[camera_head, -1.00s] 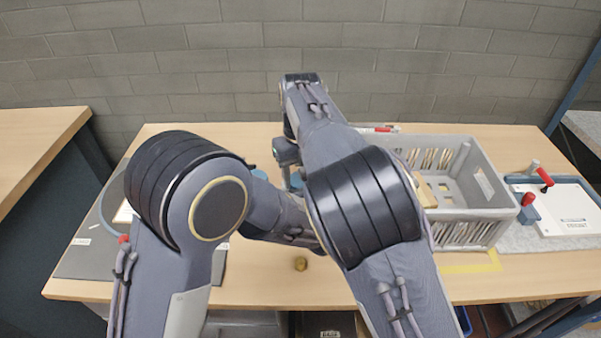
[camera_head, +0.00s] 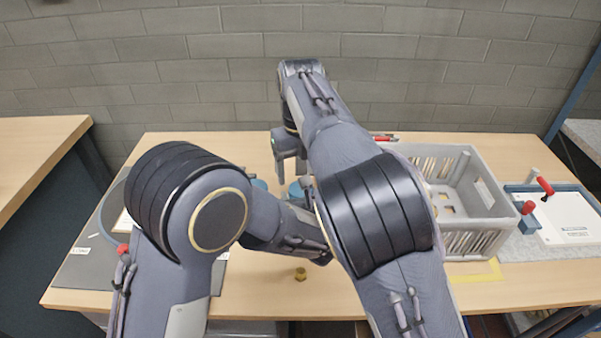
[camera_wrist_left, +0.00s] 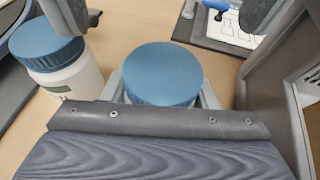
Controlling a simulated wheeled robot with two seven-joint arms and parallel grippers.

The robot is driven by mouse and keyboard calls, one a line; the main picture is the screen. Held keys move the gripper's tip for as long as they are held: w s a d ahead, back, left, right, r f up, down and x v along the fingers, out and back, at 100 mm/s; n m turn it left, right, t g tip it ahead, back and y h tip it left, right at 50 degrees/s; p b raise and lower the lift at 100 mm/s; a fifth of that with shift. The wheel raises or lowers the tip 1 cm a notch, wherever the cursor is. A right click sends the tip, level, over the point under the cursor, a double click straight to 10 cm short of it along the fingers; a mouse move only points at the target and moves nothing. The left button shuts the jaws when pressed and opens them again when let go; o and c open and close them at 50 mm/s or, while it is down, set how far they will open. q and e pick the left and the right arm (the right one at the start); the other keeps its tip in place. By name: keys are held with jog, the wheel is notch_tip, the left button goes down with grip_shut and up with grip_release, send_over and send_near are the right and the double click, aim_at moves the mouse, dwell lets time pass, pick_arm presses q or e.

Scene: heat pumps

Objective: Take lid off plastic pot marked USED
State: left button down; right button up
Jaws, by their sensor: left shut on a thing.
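A pot with a ribbed blue lid (camera_wrist_left: 163,73) stands between the light grey fingers of my left gripper (camera_wrist_left: 162,92), which is shut on it in the left wrist view. The lid sits on the pot; the pot's body is mostly hidden. A second white pot with a blue lid (camera_wrist_left: 48,48) stands to its left. The word USED cannot be read on either. In the head view both pots (camera_head: 297,191) are partly hidden by my arms. My right gripper (camera_head: 289,146) hangs above them. Its dark pads show wide apart at the top of the wrist view.
A grey crate (camera_head: 465,215) stands on the table to the right, with a white board (camera_head: 565,215) and red-handled clamps beyond it. A small brass piece (camera_head: 300,274) lies near the front. A dark mat (camera_head: 85,268) lies at the left. The front middle is mostly clear.

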pick_arm(q)
jog(key=shift+c, duration=2.3)
grip_release()
jog(key=shift+s, duration=0.1)
